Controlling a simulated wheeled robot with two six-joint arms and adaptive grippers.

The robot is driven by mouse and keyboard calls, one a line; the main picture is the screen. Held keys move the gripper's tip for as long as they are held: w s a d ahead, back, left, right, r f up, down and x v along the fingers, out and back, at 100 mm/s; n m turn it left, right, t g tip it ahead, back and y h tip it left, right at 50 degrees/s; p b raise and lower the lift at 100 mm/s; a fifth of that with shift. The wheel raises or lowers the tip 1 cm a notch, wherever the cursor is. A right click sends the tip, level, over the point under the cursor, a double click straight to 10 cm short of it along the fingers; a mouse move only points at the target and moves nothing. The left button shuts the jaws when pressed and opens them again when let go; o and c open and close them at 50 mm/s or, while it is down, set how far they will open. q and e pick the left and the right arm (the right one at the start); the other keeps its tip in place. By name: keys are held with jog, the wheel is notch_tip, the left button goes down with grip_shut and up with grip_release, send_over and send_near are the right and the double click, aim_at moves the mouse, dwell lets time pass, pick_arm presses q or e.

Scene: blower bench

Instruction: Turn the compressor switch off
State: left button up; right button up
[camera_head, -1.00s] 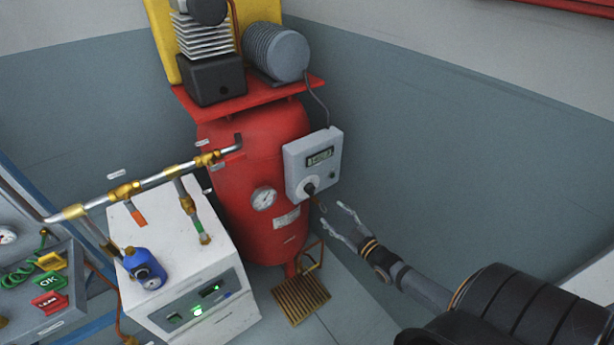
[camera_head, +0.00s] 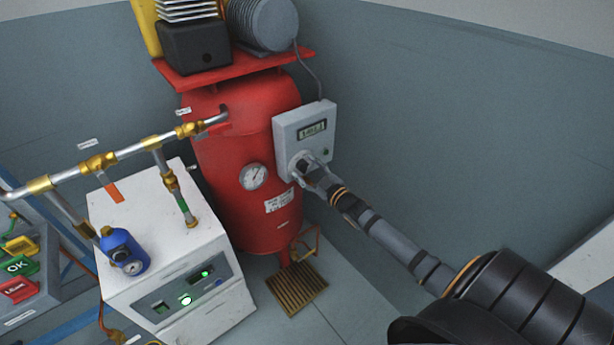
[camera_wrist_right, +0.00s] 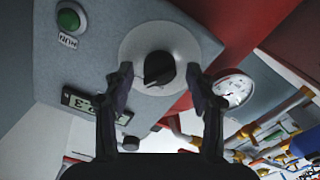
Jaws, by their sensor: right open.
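The compressor switch is a black rotary knob (camera_wrist_right: 158,68) on a pale round plate (camera_wrist_right: 181,41). It sits on the grey control box (camera_head: 313,119) on the red compressor tank (camera_head: 232,140). My right gripper (camera_wrist_right: 160,80) is open, with one finger on each side of the knob in the right wrist view. I cannot tell whether the fingers touch it. In the head view my right gripper (camera_head: 304,172) reaches the lower part of the box and mostly hides the knob. My left gripper is not in view.
A green button (camera_wrist_right: 68,18) and a small display (camera_wrist_right: 92,103) are on the same box. A pressure gauge (camera_head: 253,176) is on the tank. A white cabinet (camera_head: 143,218) and brass-fitted pipes (camera_head: 128,152) stand to the left.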

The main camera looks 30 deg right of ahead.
jog(key=shift+c, duration=0.4)
jog(key=c, duration=1.1)
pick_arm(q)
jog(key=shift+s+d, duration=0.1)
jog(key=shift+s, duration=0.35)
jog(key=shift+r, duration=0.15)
pick_arm(e)
jog(key=n+p, duration=0.2)
jog(key=n, duration=0.1)
jog(key=shift+r, duration=0.15)
jog(key=n+p, duration=0.2)
jog(key=shift+n, duration=0.4)
jog(key=n, duration=0.1)
jog(key=n+p, duration=0.1)
jog(key=shift+a+f+n, duration=0.1)
jog(key=shift+f+n, duration=0.1)
jog(key=shift+n, duration=0.1)
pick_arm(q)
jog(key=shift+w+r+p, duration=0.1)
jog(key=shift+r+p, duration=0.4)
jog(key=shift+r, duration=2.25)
pick_arm(e)
jog(key=shift+f+n, duration=0.1)
jog(key=shift+n, duration=1.7)
